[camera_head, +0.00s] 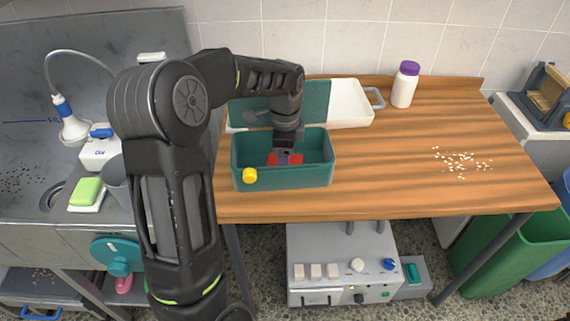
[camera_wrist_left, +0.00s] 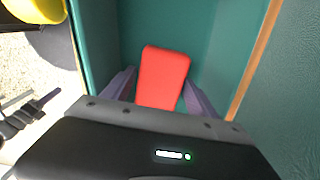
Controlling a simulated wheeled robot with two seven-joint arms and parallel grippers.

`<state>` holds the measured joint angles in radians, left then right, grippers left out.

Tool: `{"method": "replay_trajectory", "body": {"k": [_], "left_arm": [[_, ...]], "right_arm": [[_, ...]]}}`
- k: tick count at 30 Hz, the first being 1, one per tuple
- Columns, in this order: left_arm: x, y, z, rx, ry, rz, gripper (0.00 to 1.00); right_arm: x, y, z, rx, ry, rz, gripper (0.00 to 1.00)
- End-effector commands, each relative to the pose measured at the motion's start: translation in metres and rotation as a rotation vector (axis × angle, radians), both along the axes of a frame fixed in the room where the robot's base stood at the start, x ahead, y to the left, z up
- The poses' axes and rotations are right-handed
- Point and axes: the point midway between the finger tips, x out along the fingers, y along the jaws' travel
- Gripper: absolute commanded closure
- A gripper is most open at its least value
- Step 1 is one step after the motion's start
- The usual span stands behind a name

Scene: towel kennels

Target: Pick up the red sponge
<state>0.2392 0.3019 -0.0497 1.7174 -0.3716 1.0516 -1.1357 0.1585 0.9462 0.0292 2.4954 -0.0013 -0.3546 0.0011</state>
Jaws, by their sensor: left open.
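The red sponge (camera_head: 293,159) lies inside the teal bin (camera_head: 290,177) on the wooden table, partly hidden by my gripper in the head view. In the left wrist view the red sponge (camera_wrist_left: 163,75) lies on the bin floor between my two fingers. My left gripper (camera_head: 284,158) reaches down into the bin from above. In the left wrist view my left gripper (camera_wrist_left: 160,88) is open, with one finger on each side of the sponge and its near end hidden behind the gripper body. My right gripper is not in view.
A white tray (camera_head: 350,105) and a purple-capped bottle (camera_head: 404,86) stand at the back. Scattered crumbs (camera_head: 461,161) lie at right. The table's middle is clear.

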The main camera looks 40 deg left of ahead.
Motion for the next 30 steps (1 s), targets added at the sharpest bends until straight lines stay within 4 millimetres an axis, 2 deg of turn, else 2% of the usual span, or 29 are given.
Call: {"method": "replay_trajectory", "body": {"k": [9,26,30], "left_arm": [[0.0001,0.0,0.0004,0.0,0.0,0.0,0.34],[0.0002,-0.0001,0.0004,0.0,0.0,0.0,0.8],[0.0002,-0.0001,0.0004,0.0,0.0,0.0,0.82]], "right_arm": [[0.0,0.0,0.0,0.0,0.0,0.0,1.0],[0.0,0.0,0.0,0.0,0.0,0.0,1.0],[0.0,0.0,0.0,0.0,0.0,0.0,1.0]]}}
